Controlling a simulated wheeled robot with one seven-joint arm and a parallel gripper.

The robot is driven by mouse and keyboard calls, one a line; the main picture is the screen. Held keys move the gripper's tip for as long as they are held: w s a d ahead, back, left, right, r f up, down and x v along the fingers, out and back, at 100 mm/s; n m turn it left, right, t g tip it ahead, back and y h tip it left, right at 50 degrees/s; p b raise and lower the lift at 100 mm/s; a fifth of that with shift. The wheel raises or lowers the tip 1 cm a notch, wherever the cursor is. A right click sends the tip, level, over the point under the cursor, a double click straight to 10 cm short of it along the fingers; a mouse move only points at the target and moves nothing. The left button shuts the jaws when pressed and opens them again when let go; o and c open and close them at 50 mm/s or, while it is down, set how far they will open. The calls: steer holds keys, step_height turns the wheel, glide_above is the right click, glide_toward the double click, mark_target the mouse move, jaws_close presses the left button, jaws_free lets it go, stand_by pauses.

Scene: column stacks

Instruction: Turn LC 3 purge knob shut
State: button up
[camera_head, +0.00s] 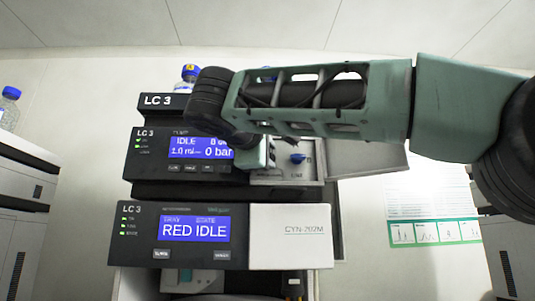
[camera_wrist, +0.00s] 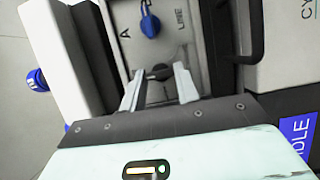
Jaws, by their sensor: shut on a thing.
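The LC 3 stack has a pump module (camera_head: 143,160) whose blue screen reads IDLE and 0 bar. Its front panel, right of the screen, is uncovered. My gripper (camera_head: 265,158) is at this panel; in the wrist view its two fingers (camera_wrist: 159,84) are on either side of a small dark knob (camera_wrist: 158,72), shut on it. The knob is partly hidden by the fingers. In the head view my wrist hides it. A blue knob (camera_wrist: 150,26) sits apart from the fingers on the same panel; it also shows in the head view (camera_head: 297,158).
A lower LC 3 module (camera_head: 290,237) with a RED IDLE screen juts out below. A panel (camera_head: 368,160) stands to the right of the pump. Blue-capped bottles (camera_head: 190,75) are on top. A black handle (camera_wrist: 250,40) lies near the fingers.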

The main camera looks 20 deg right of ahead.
steer(key=shift+f, duration=0.1)
steer(key=o, duration=0.7)
steer(key=v, duration=1.7)
steer(key=shift+a+b, duration=0.25)
steer(key=shift+b, duration=0.1)
steer(key=shift+s, duration=0.1)
